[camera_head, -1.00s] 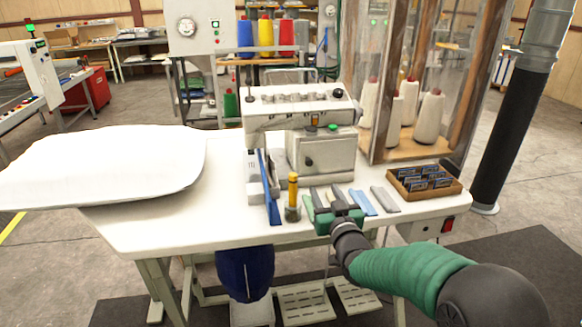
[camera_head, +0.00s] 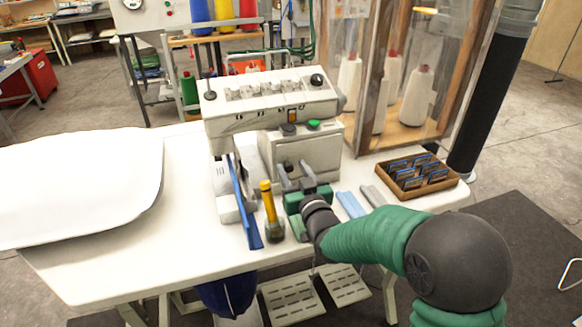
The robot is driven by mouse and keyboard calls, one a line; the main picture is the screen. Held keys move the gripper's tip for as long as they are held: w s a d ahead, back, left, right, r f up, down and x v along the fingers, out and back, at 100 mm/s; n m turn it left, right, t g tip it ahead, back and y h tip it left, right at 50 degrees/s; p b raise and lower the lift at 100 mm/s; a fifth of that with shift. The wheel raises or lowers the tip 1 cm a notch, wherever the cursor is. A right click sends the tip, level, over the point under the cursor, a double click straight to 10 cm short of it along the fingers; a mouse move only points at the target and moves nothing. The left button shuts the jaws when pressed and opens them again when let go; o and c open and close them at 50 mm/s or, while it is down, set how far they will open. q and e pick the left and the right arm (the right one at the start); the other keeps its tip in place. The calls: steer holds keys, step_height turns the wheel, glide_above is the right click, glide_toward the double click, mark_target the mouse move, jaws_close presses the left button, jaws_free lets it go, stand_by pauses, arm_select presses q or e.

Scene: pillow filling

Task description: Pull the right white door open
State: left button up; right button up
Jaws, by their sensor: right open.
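The white sewing machine (camera_head: 265,104) stands on the table. A white door panel (camera_head: 314,151) is on the right part of its lower front and looks closed. My right gripper (camera_head: 294,176) is open just in front of this panel, with its two dark fingers pointing at it. Nothing shows between the fingers. The fingers cover the lower part of the panel, and I cannot tell whether they touch it. My left gripper is not in view.
A yellow-handled tool (camera_head: 269,208) and a blue strip (camera_head: 246,205) stand left of my right gripper. Blue and grey pieces (camera_head: 350,204) and a wooden tray (camera_head: 419,178) lie to the right. A white pillow (camera_head: 80,182) covers the table's left side.

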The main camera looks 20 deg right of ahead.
steer(key=shift+a, duration=0.3)
steer(key=shift+c, duration=0.7)
steer(key=shift+w+a, duration=0.1)
steer(key=shift+a, duration=0.15)
steer(key=c, duration=0.5)
steer(key=shift+c, duration=1)
steer(key=shift+d+f, duration=0.1)
steer(key=shift+d, duration=0.2)
jaws_close()
steer(key=shift+a, duration=0.1)
